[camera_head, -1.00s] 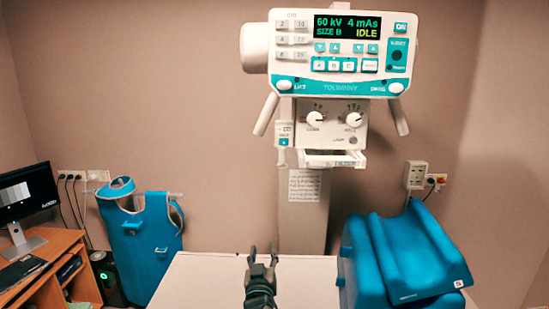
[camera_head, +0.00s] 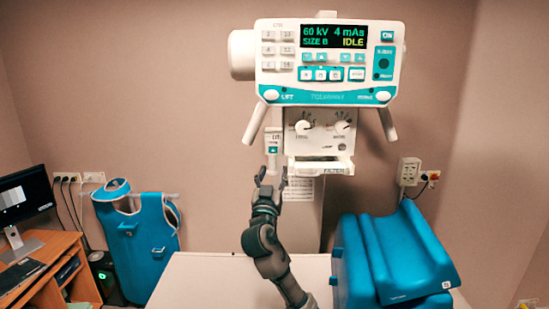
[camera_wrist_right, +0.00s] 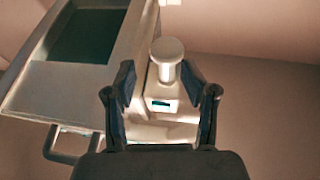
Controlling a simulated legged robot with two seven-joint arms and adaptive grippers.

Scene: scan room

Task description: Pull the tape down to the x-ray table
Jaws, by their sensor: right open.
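The tape (camera_head: 273,151) is a small white unit with a teal tab, hanging at the left side of the x-ray machine's lower box. In the right wrist view the tape (camera_wrist_right: 161,104) shows its teal mark and a round pale knob, lying between and beyond my fingers. My right gripper (camera_head: 272,174) is open and empty, pointing up just below the tape. The fingers show on either side of the tape in the wrist view (camera_wrist_right: 158,82), but I cannot tell whether they touch it. The white x-ray table (camera_head: 215,275) lies below. My left gripper is not in view.
The x-ray head (camera_head: 328,62) with its screen and two side handles hangs above my gripper. The filter tray (camera_head: 320,168) is just right of it. Blue cushions (camera_head: 395,255) sit on the table's right. A blue apron (camera_head: 138,240) and a desk (camera_head: 55,270) are at left.

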